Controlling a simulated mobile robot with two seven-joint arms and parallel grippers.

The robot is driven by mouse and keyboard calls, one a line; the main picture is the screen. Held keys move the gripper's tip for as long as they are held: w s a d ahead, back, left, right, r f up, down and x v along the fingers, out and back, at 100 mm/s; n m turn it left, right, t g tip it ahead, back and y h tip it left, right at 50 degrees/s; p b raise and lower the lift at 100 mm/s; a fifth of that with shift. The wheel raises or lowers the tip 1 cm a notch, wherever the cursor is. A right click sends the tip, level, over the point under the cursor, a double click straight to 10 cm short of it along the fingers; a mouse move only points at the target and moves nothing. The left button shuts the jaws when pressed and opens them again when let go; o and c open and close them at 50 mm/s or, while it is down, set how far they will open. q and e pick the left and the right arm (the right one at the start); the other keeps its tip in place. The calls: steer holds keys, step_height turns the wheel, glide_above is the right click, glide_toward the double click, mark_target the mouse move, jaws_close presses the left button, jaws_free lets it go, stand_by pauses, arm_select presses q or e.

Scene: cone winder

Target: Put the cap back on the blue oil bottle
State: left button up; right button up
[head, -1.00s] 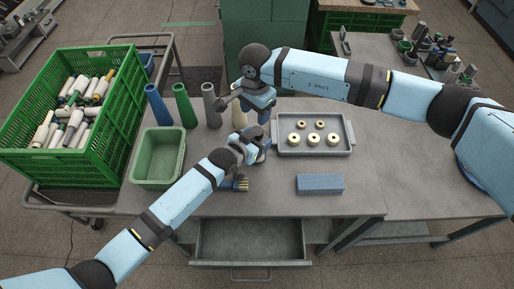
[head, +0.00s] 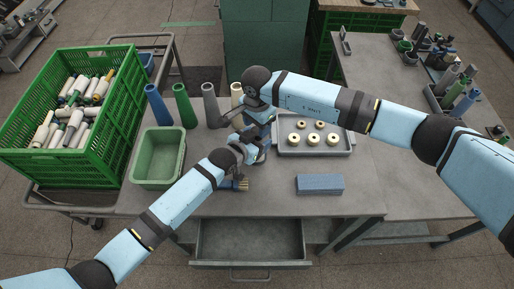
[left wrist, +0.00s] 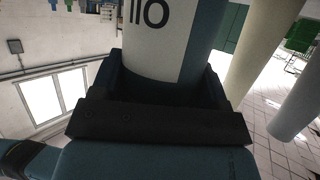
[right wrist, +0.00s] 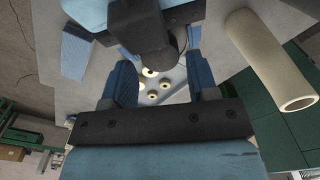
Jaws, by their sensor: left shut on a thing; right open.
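The blue oil bottle (left wrist: 170,55) shows close up in the left wrist view, with dark characters on a white label. My left gripper (left wrist: 160,100) is shut around it. In the head view the bottle is mostly hidden by my arms, and my left gripper (head: 258,150) is over the middle of the table. My right gripper (head: 258,122) is just behind and above it, close to my left wrist. In the right wrist view the blue fingers of my right gripper (right wrist: 163,88) are spread apart, with a dark part of my arm between and beyond them. I cannot make out the cap.
Blue (head: 157,105), green (head: 184,106), grey (head: 211,105) and cream (head: 237,92) cones stand along the back. A green bin (head: 157,180) is left, a ring tray (head: 349,151) right. A blue block (head: 320,184) and brush (head: 236,185) lie in front. The drawer (head: 250,240) is open.

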steer(key=shift+f, duration=0.95)
steer(key=c, duration=0.8)
steer(key=o, duration=1)
steer(key=shift+r, duration=0.1)
steer(key=shift+r, duration=2.2)
steer(key=shift+c, duration=0.2)
